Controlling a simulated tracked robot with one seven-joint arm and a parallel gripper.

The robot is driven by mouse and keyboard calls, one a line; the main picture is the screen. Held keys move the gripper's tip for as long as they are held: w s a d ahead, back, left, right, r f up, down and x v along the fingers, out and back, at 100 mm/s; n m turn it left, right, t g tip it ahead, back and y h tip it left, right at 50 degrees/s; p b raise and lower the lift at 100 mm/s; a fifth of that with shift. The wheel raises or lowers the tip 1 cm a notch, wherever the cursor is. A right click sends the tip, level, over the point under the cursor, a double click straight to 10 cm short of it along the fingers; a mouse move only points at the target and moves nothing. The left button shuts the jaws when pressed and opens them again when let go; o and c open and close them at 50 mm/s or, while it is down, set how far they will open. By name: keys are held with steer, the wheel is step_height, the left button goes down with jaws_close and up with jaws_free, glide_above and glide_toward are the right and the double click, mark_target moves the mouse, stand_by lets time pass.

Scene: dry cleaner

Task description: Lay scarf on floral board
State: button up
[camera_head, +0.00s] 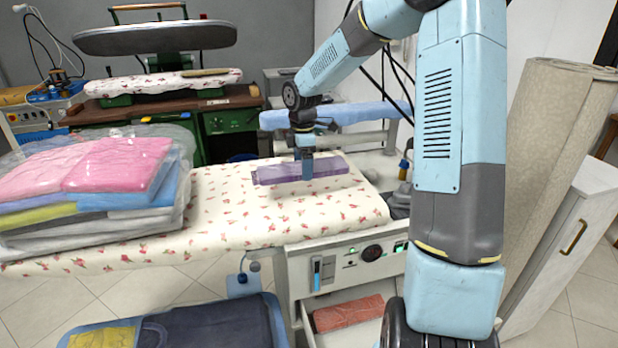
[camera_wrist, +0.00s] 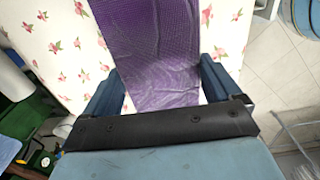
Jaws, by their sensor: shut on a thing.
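The scarf (camera_head: 275,174) is a folded purple strip at the right part of the floral board (camera_head: 240,215), a white padded surface with small red flowers. My gripper (camera_head: 306,172) points down over the scarf's middle. In the wrist view the purple scarf (camera_wrist: 150,50) runs between the two blue fingers of my gripper (camera_wrist: 165,85), with the floral board (camera_wrist: 50,40) around it. The gripper is shut on the scarf. Whether the scarf touches the board or hangs just above it I cannot tell.
A plastic-wrapped stack of folded clothes (camera_head: 90,190) covers the board's left part. A press (camera_head: 155,38) with a second flowered board (camera_head: 165,82) stands behind. A blue padded roll (camera_head: 335,114) lies behind the scarf. The board's middle is clear. A rolled carpet (camera_head: 555,150) stands at right.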

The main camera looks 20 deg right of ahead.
mark_target(304, 186)
steer(key=w+f, duration=0.1)
steer(key=f, duration=0.1)
steer(key=w+d+f, duration=0.1)
steer(key=w, duration=0.1)
steer(key=shift+f, duration=1.85)
steer(key=o, duration=0.8)
steer(key=shift+c, duration=0.2)
